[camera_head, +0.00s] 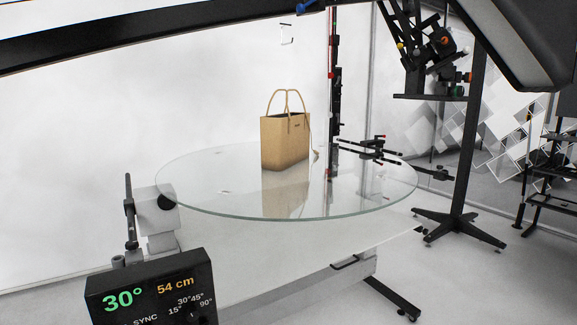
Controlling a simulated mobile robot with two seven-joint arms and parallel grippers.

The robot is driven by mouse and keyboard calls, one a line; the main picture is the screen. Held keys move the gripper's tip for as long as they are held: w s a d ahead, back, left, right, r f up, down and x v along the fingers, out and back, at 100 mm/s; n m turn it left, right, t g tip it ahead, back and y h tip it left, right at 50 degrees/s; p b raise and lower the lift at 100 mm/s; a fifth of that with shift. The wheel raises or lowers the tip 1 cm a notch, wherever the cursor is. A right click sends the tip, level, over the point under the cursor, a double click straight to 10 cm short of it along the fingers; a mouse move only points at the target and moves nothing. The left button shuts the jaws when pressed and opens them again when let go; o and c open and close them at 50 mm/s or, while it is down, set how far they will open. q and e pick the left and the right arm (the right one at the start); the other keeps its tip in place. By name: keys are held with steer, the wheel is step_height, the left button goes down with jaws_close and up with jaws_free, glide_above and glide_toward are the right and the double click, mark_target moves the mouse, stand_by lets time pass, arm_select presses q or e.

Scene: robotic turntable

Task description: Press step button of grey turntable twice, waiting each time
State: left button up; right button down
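The turntable has a round clear glass top (240,212) on a pale grey base. A tan handbag (285,148) with upright handles stands on the glass, and its reflection shows below it. A black control box (152,290) is at the bottom left. Its display reads 30° in green and 54 cm in orange, with SYNC and a dial marked 15°, 30°, 45° and 90° below. The box's lower part is cut off by the picture edge, and I cannot make out a step button. Neither of my grippers is in view.
A black clamp post (130,215) rises just behind the control box. A dark vertical column (335,95) with side arms stands behind the turntable. A black wheeled stand (462,170) is at the right. Large dark shapes cross the top corners.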

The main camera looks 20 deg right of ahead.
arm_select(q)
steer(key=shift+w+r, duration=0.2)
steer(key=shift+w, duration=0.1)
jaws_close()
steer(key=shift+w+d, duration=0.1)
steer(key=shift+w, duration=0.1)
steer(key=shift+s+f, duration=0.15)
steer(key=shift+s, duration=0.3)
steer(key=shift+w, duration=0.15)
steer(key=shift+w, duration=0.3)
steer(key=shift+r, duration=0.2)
